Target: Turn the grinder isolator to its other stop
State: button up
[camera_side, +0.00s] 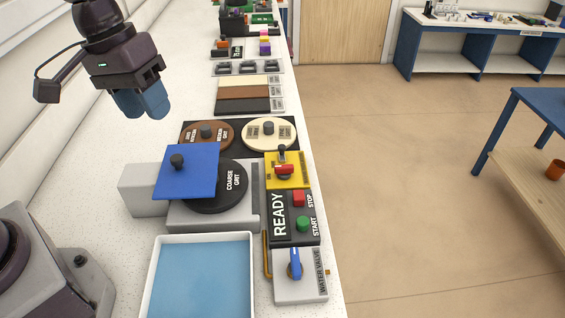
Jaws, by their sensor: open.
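A yellow box with a red handle (285,169) sits on the right side of the white bench, just above the READY panel; it looks like the grinder isolator (299,180). The red handle lies roughly crosswise in the picture, and a dark knob shows just behind it. Markings on the yellow face are too small to read. My gripper (142,104) is at the upper left, raised above the bench, with its two blue fingers apart and nothing between them. It is well to the left of the isolator and not touching it.
A grinder with a black COARSE GRIT disc (230,190) and a blue plate (186,172) stands left of the isolator. The READY panel (280,232), a blue-handled water valve (310,287) and a blue-filled tray (248,285) are nearer. Two round discs lie behind. Bench under my gripper is clear.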

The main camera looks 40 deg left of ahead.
jog(key=w+d+f+n, duration=0.3)
jog(key=w+f+n, duration=0.9)
jog(key=w+n, duration=0.15)
jog(key=n+t+h, duration=0.1)
jog(key=n+t, duration=0.1)
jog(key=n, duration=0.8)
send_near(284, 166)
jog(key=x, duration=0.9)
jog(key=shift+f, duration=0.1)
grip_shut()
